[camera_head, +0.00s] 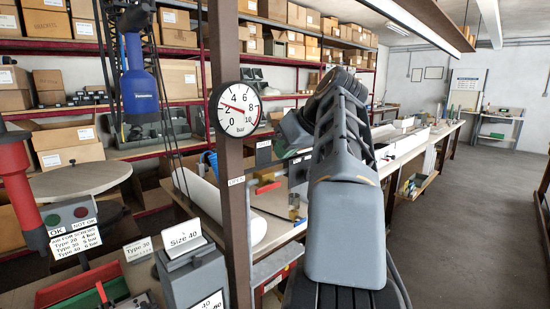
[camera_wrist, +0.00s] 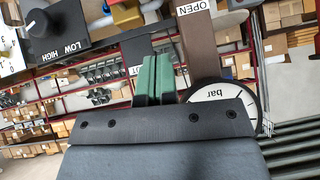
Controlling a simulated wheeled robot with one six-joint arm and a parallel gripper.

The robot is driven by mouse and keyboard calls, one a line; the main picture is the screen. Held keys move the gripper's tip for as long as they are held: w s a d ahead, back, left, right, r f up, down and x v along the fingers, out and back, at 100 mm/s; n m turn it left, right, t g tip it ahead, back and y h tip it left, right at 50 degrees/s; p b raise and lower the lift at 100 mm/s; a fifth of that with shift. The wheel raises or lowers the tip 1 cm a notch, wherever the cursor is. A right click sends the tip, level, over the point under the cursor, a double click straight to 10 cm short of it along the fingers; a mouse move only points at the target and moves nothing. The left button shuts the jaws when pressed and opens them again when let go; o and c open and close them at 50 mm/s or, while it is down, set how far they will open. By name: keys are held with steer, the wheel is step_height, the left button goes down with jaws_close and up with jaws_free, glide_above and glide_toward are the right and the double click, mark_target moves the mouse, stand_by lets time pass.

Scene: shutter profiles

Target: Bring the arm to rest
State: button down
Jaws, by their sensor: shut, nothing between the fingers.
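My gripper (camera_wrist: 154,80) shows in the wrist view as two green fingers pressed together with nothing between them. In the head view my arm rises at the centre right, and the gripper (camera_head: 284,148) is at its left, partly hidden by the arm. It is in the air to the right of the brown post (camera_head: 228,120) with the round pressure gauge (camera_head: 238,109). The wrist view is upside down; there the gauge (camera_wrist: 224,95) is just right of the fingers, partly covered by the gripper body.
A blue tool (camera_head: 140,88) and a red tool (camera_head: 18,185) hang at left. Floor at right (camera_head: 460,215) is clear.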

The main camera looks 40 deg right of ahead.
steer(key=d+f+m+g+h, duration=0.1)
steer(key=d+f+m+h, duration=0.1)
steer(key=d+f+m, duration=0.35)
steer(key=a+f+m+g, duration=0.1)
steer(key=a+f+g, duration=0.1)
steer(key=a+f, duration=0.6)
steer(key=s+a+f+n+g+p, duration=0.1)
steer(key=s+a+f+n, duration=0.2)
steer(key=a+f, duration=0.6)
steer(key=s+a+f+n+g+p, duration=0.1)
steer(key=s+a+f+n, duration=0.2)
steer(key=a+f, duration=0.6)
steer(key=a, duration=0.2)
steer(key=shift+s+a+f+n+g+y, duration=0.3)
steer(key=shift+s+a+f+n+y, duration=0.05)
steer(key=shift+y, duration=0.05)
